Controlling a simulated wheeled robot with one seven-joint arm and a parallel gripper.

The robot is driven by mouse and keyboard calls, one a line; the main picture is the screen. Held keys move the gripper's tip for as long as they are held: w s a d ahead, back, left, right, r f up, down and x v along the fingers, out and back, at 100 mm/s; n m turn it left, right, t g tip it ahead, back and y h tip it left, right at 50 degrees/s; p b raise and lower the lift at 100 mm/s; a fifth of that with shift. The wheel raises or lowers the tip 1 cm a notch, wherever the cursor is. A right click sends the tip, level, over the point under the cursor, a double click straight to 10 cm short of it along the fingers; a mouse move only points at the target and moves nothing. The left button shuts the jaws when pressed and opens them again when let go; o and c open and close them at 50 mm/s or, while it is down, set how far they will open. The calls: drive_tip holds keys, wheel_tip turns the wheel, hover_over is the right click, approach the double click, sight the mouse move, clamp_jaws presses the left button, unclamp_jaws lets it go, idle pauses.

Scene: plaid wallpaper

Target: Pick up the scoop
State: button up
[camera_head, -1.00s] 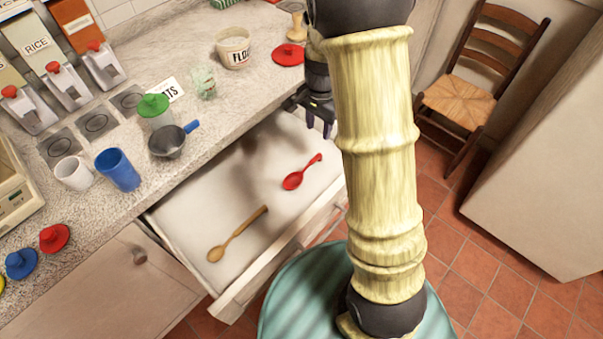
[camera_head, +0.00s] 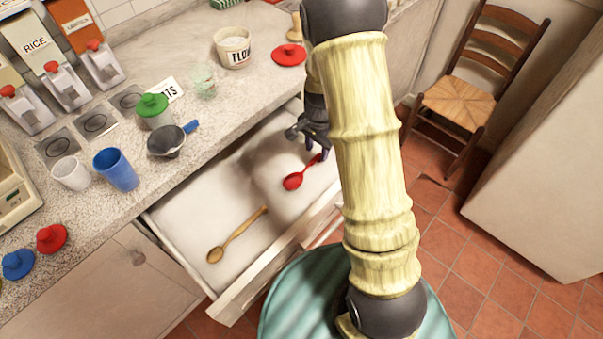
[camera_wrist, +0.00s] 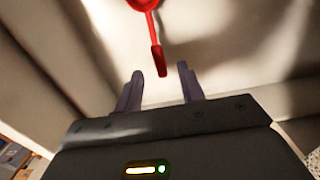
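A red spoon-like scoop (camera_head: 294,180) lies in the open drawer, bowl toward the lower left. My gripper (camera_head: 318,148) is over its handle end, which it partly hides. In the wrist view the two dark fingers of my gripper (camera_wrist: 160,84) are apart with nothing gripped. The handle of the red scoop (camera_wrist: 157,52) points down toward the gap between the fingertips, its end near their level. Whether it touches a finger cannot be told. A grey cup-shaped scoop with a blue handle (camera_head: 166,142) sits on the counter, away from my gripper.
A wooden spoon (camera_head: 236,236) lies in the drawer (camera_head: 190,208), left of the red one. The drawer's front (camera_head: 262,280) and side walls stand around them. The counter holds a blue cup (camera_head: 117,170), a white mug (camera_head: 71,173), a flour tub (camera_head: 233,48) and dispensers.

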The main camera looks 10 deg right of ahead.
sight(317, 157)
wheel_tip(317, 157, down, 4)
drive_tip(key=shift+w+d+f, duration=0.1)
drive_tip(key=shift+f, duration=0.05)
idle(0.5)
clamp_jaws()
